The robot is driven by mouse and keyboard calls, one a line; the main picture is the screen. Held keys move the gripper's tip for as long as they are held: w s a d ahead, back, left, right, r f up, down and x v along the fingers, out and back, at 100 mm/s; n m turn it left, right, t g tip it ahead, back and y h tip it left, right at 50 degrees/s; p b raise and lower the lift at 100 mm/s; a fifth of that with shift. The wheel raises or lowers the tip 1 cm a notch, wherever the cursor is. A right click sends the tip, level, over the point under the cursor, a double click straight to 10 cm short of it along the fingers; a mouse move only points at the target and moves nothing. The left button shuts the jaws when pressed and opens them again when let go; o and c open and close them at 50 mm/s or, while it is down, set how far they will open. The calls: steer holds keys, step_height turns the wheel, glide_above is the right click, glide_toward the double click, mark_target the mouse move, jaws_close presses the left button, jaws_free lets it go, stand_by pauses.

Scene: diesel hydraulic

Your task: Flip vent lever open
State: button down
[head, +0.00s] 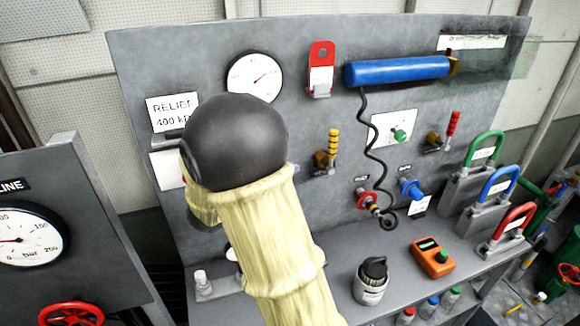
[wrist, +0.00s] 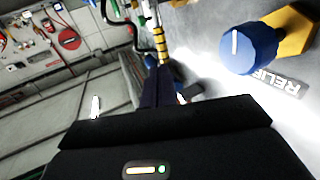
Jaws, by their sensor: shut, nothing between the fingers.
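Two ball-valve levers stand upright on the grey panel: a yellow-handled lever (head: 333,145) on a brass valve near the middle, and a red-handled lever (head: 452,125) farther right. No readable label shows which one is the vent lever. My gripper (wrist: 160,72) is shut and empty in the wrist view, its fingers dark and partly lost against the background. The yellow lever (wrist: 154,29) appears just beyond the fingertips there; I cannot tell whether they touch. In the head view my arm hides the gripper.
A blue knob (wrist: 249,48) with a yellow body sits close on the right in the wrist view, beside the RELIEF label (wrist: 277,82). In the head view, a gauge (head: 253,77), a blue cylinder (head: 398,71) and a hanging black coiled hose (head: 371,150) are on the panel.

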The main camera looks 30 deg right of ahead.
mark_target(330, 150)
steer(key=w+d+p, duration=0.2)
steer(key=d+p, duration=0.2)
steer(key=d, duration=0.7)
steer(key=shift+r+p, duration=0.1)
steer(key=shift+p, duration=0.2)
steer(key=shift+d, duration=0.1)
